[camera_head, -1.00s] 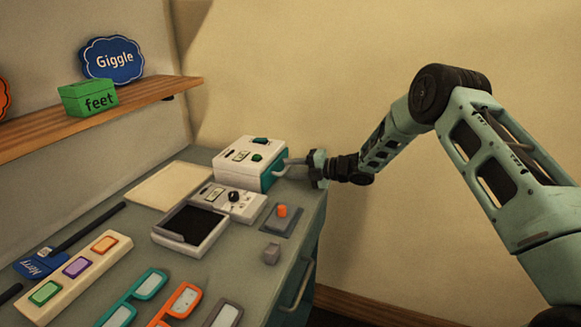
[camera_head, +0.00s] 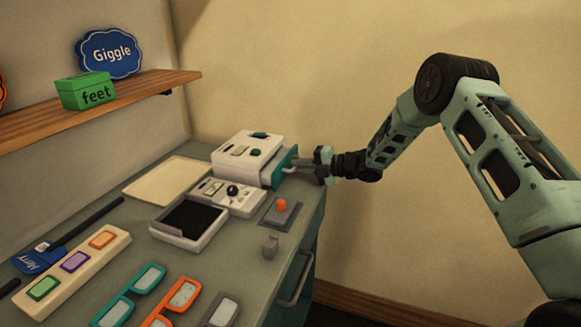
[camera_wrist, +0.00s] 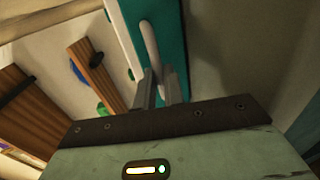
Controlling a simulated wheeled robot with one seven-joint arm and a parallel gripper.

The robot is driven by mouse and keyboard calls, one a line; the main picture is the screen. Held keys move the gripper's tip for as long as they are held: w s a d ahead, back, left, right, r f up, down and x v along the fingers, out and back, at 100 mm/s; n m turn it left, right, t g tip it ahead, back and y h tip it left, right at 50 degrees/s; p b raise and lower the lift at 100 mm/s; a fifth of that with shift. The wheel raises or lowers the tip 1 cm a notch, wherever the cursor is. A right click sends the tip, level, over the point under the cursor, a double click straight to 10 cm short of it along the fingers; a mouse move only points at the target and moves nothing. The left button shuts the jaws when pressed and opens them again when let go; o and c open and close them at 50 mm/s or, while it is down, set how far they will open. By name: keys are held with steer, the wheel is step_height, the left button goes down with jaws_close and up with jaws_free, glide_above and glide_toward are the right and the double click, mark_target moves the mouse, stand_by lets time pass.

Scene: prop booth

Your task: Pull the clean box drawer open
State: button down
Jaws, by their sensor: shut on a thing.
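The clean box (camera_head: 245,152) is a white box with green controls on top, at the back right corner of the counter. Its teal-fronted drawer (camera_head: 284,164) sticks out from the right side, with a gap showing between front and body. My gripper (camera_head: 300,167) is at the drawer's pale handle, shut on it. In the wrist view the handle (camera_wrist: 149,45) runs down between my two fingers (camera_wrist: 160,88), in front of the teal drawer front (camera_wrist: 171,35). The drawer's inside is hidden.
Beside the box are a white control panel (camera_head: 226,196), a dark-screened tray (camera_head: 186,240) and an orange-button plate (camera_head: 281,213). A shelf (camera_head: 130,90) holds a green "feet" box (camera_head: 85,92). The wall stands behind my arm.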

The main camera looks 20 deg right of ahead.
steer(key=v, duration=0.2)
steer(key=f+b+v, duration=0.1)
steer(key=v, duration=0.4)
steer(key=shift+s+d+f+b, duration=0.2)
steer(key=shift+d+f+b, duration=0.05)
steer(key=shift+b, duration=0.1)
steer(key=c, duration=1.5)
jaws_free()
steer(key=shift+d, duration=0.1)
steer(key=b+v, duration=0.3)
steer(key=v, duration=1.4)
steer(key=shift+s+r, duration=0.1)
